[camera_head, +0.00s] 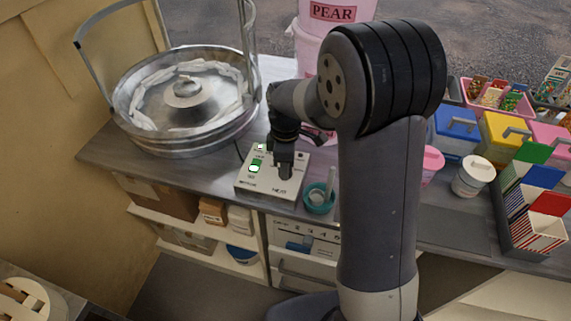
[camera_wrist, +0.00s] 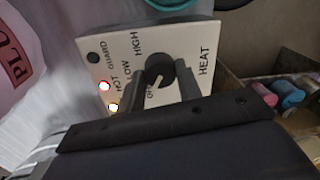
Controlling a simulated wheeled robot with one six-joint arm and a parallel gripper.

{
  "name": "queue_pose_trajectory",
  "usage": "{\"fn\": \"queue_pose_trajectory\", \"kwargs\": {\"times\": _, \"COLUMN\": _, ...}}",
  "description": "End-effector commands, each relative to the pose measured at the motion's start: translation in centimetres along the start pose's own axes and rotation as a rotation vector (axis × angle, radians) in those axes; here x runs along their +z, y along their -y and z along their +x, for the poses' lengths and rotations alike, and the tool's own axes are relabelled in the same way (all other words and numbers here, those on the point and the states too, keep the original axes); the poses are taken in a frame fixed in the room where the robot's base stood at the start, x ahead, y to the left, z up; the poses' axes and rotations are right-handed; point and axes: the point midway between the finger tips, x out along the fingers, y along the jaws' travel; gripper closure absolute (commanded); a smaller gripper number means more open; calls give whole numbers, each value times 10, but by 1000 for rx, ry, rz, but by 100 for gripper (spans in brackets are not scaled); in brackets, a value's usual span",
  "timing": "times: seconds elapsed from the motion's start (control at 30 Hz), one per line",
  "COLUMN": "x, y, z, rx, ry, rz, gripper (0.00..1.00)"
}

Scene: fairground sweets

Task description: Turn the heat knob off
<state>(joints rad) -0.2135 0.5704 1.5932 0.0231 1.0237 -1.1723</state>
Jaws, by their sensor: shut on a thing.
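The heat control box (camera_head: 262,187) is a pale sloped panel on the counter, beside the round metal pan. In the wrist view, the panel (camera_wrist: 190,45) carries the words GUARD, HOT, LOW, HIGH and HEAT. The black round heat knob (camera_wrist: 158,66) stands out from it. My gripper (camera_wrist: 160,80) is shut on the knob, one finger on each side. The fingers partly cover a label near the knob, probably OFF. Which mark the knob points to is not clear. In the head view, my gripper (camera_head: 285,172) reaches down onto the box and hides the knob.
A wide metal pan (camera_head: 140,130) with a rail stands left of the box. A teal cup (camera_head: 319,199) with a stick is close on its right.

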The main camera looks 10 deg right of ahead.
Motion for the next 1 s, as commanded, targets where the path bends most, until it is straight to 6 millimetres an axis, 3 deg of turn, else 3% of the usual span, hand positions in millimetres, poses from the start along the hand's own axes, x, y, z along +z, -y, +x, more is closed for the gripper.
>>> {"fn": "queue_pose_trajectory", "kwargs": {"times": 0.5, "x": 0, "y": 0, "z": -1, "rx": 2, "ry": 0, "rz": -21, "gripper": 90}}
{"fn": "queue_pose_trajectory", "kwargs": {"times": 0.53, "x": 0, "y": 0, "z": -1, "rx": 2, "ry": 0, "rz": -21, "gripper": 66}}
{"fn": "queue_pose_trajectory", "kwargs": {"times": 0.8, "x": 0, "y": 0, "z": 0, "rx": 1, "ry": 1, "rz": -20, "gripper": 45}}
{"fn": "queue_pose_trajectory", "kwargs": {"times": 1.0, "x": 0, "y": 0, "z": 0, "rx": 1, "ry": 1, "rz": -19, "gripper": 45}}
